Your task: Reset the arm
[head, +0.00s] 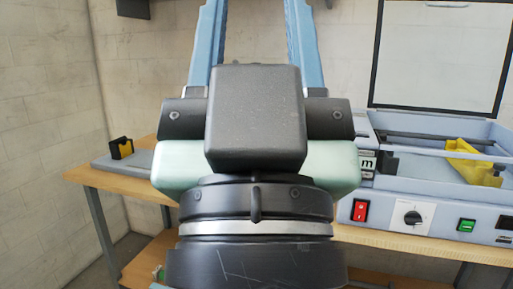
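My gripper (256,25) fills the middle of the head view, seen from behind with its fingers pointing up. The two blue fingers stand wide apart, and only bare wall shows between them. Their tips reach the top edge of the picture. The roll laminator (405,215) stands on the table to the right, behind my gripper. It has a red switch, a dial, a green switch and a yellow part inside. My gripper hides its left side and the middle of the table.
The wooden table (120,181) runs behind my arm. A grey plate (105,162) with a yellow and black piece (121,148) lies at its left end. A dark-framed panel (440,55) rises behind the laminator. The space left of the table looks clear.

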